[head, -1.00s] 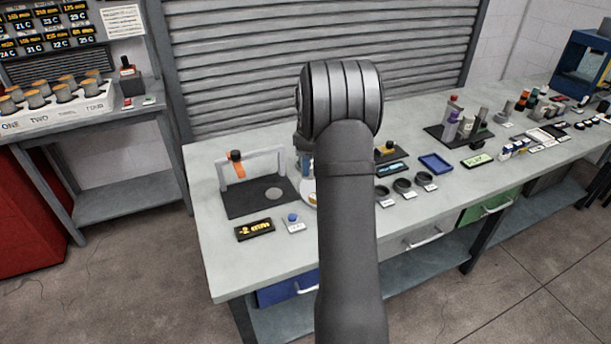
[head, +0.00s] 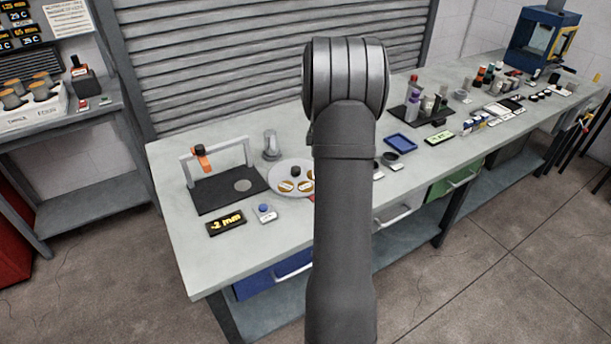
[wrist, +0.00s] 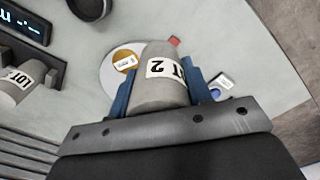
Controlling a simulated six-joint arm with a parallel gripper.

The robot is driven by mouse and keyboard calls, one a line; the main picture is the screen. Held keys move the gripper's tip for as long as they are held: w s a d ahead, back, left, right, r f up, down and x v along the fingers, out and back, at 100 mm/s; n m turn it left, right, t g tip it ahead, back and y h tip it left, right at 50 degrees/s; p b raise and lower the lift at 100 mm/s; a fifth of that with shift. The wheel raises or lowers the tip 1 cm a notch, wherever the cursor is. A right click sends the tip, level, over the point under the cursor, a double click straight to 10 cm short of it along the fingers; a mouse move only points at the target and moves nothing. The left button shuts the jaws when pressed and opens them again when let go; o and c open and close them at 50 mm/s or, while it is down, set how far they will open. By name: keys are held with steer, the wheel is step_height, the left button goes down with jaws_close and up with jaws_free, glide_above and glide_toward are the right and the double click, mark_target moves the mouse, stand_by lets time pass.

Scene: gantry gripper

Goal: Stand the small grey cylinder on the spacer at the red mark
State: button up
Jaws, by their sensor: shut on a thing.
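My gripper (wrist: 160,66) is shut on a grey cylinder (wrist: 160,92) with a "LOT 2" label, its blue fingers on either side. In the wrist view the white round plate (wrist: 108,72) lies beyond the cylinder, with a gold disc (wrist: 125,58) on it. A red mark (wrist: 174,41) shows past the cylinder; it also shows beside my arm in the head view (head: 311,199). In the head view the plate (head: 275,186) carries several gold discs, one with a dark knob. My arm hides the gripper there. I cannot tell which piece is the spacer.
A gantry (head: 218,151) with an orange clamp stands over a dark base (head: 215,198). A grey upright piece (head: 270,146) stands behind the plate. A "-2 mm" display (head: 226,223) and a blue-button box (head: 264,213) sit in front. Another LOT-labelled cylinder (wrist: 22,82) is left in the wrist view.

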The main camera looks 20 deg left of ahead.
steer(key=a+f, duration=0.2)
steer(key=a, duration=0.1)
steer(key=w+a+f, duration=0.1)
steer(key=a, duration=0.1)
steer(key=shift+w+a+f, duration=0.1)
steer(key=shift+a+f, duration=0.05)
steer(key=shift+f, duration=1.9)
steer(key=shift+f, duration=0.25)
steer(key=o, duration=1.3)
step_height(320, 180, up, 12)
steer(key=shift+r, duration=0.25)
